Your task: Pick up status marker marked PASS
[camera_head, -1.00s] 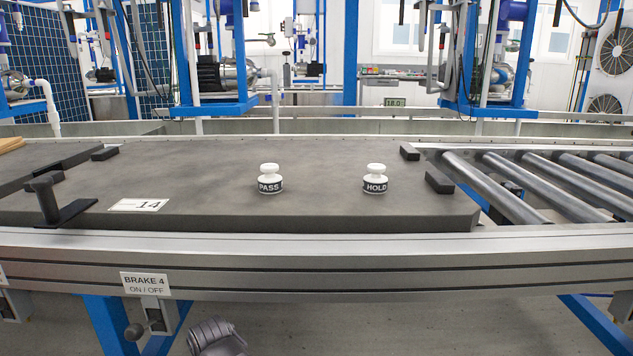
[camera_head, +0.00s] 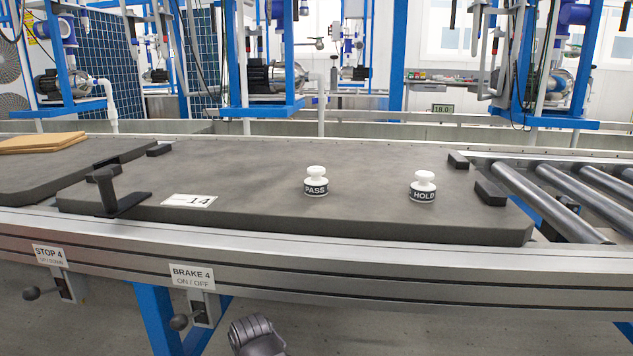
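The status marker marked PASS (camera_head: 316,182) is a white knobbed piece with a dark label band. It stands upright on the dark grey pallet (camera_head: 250,215), near the middle of the camera_head view. A like marker labelled HOLD (camera_head: 423,188) stands upright to its right, apart from it. A dark grey rounded part (camera_head: 257,337) at the bottom edge may be part of my arm; I cannot tell. My gripper's fingers do not show in this view.
The pallet carries a "14" label (camera_head: 190,201) and a black handle (camera_head: 108,188) at left. Metal rollers (camera_head: 550,200) lie to the right. A silver rail (camera_head: 330,265) with BRAKE 4 (camera_head: 193,277) and STOP 4 (camera_head: 50,256) levers runs along the front. Yellow-brown sheets (camera_head: 40,143) lie at far left.

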